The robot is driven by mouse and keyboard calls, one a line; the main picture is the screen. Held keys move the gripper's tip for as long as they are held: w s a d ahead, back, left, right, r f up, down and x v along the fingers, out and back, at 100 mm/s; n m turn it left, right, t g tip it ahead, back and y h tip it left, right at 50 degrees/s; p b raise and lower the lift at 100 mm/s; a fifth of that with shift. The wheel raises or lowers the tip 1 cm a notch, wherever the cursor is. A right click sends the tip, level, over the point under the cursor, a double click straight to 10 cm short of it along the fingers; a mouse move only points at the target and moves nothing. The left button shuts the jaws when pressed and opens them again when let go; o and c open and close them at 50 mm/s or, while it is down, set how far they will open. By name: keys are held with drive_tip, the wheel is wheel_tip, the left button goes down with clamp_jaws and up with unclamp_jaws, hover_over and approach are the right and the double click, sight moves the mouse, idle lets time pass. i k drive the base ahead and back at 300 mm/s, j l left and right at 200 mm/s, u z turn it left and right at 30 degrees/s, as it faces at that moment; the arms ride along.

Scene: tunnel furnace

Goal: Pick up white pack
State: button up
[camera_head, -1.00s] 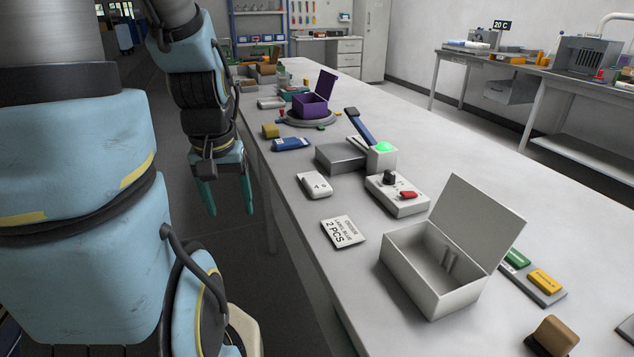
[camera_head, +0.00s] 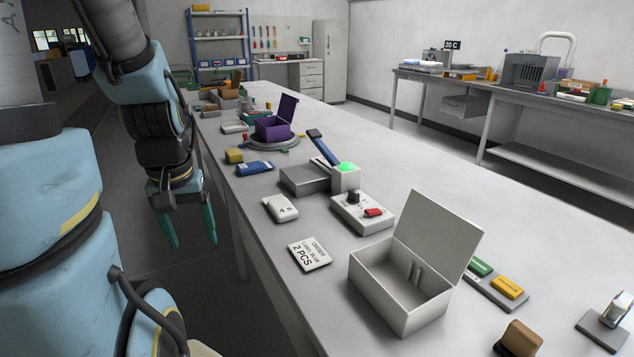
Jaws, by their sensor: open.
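A small white pack (camera_head: 280,208) with dark marks on top lies flat near the left edge of the long grey bench (camera_head: 330,232). A second pale, flat pack (camera_head: 234,128) lies farther back along the same edge; I cannot tell for sure which is meant. My gripper (camera_head: 190,240) hangs left of the bench edge, over the dark floor. Its two teal fingers point down, apart and empty. It is left of the nearer white pack and not touching it.
A label card (camera_head: 310,254), an open white box (camera_head: 399,316), and a control box with a red switch (camera_head: 362,213) stand near the pack. Behind are a grey block (camera_head: 305,180), blue pack (camera_head: 254,168) and purple box (camera_head: 272,128).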

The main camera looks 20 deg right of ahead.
sight(279, 205)
drive_tip(key=i+j+z, duration=0.15)
drive_tip(key=z, duration=0.75)
drive_tip(key=i+j+z, duration=0.2)
drive_tip(key=j+z, duration=0.15)
drive_tip(key=j, duration=0.3)
drive_tip(key=i+j+z, duration=0.2)
drive_tip(key=j, duration=0.15)
drive_tip(key=j+z, duration=0.2)
drive_tip(key=j, duration=0.15)
drive_tip(key=i+j, duration=0.1)
drive_tip(key=j, duration=0.35)
drive_tip(key=i+j, duration=0.1)
drive_tip(key=j, duration=0.4)
